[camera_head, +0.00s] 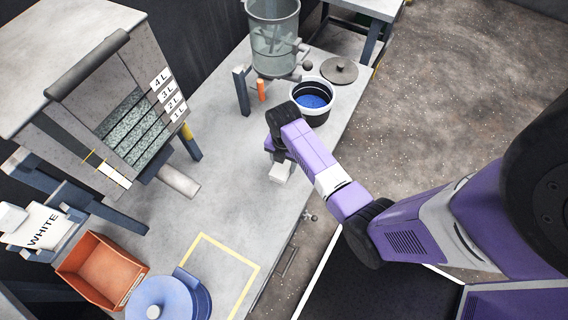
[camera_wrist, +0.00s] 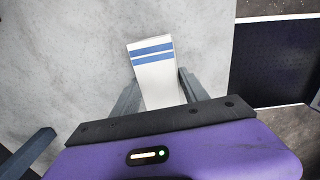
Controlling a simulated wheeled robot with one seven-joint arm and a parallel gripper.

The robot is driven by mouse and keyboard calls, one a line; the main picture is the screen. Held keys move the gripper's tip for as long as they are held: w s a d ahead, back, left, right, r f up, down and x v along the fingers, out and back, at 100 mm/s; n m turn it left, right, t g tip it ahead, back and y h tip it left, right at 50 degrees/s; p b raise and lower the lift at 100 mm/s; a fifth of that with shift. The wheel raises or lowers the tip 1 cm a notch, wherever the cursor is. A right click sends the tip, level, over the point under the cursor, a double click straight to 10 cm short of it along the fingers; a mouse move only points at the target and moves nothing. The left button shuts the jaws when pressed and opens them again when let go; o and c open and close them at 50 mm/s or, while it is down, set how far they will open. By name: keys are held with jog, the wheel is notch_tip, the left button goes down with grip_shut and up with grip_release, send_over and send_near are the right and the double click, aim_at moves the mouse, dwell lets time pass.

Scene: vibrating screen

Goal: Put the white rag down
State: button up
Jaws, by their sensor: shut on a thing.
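The white rag (camera_wrist: 153,72), with two blue stripes near its far end, is between the fingers of my gripper (camera_wrist: 160,92) in the wrist view. My gripper is shut on it. In the head view the rag (camera_head: 280,172) is a small pale patch below my gripper (camera_head: 277,158), over the grey table (camera_head: 230,145). I cannot tell whether the rag touches the table top. The part of the rag nearest the palm is hidden.
A black-and-white bucket with blue contents (camera_head: 313,100) and a round grey lid (camera_head: 340,70) stand beyond my gripper. A clear vessel (camera_head: 273,38) is behind. An orange bin (camera_head: 103,270) and a blue round container (camera_head: 160,298) are at lower left. The table is clear around the rag.

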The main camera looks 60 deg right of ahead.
jog(key=shift+f+p, duration=0.3)
jog(key=shift+f, duration=0.25)
jog(key=shift+f, duration=0.1)
jog(key=o, duration=1.2)
jog(key=shift+f, duration=0.1)
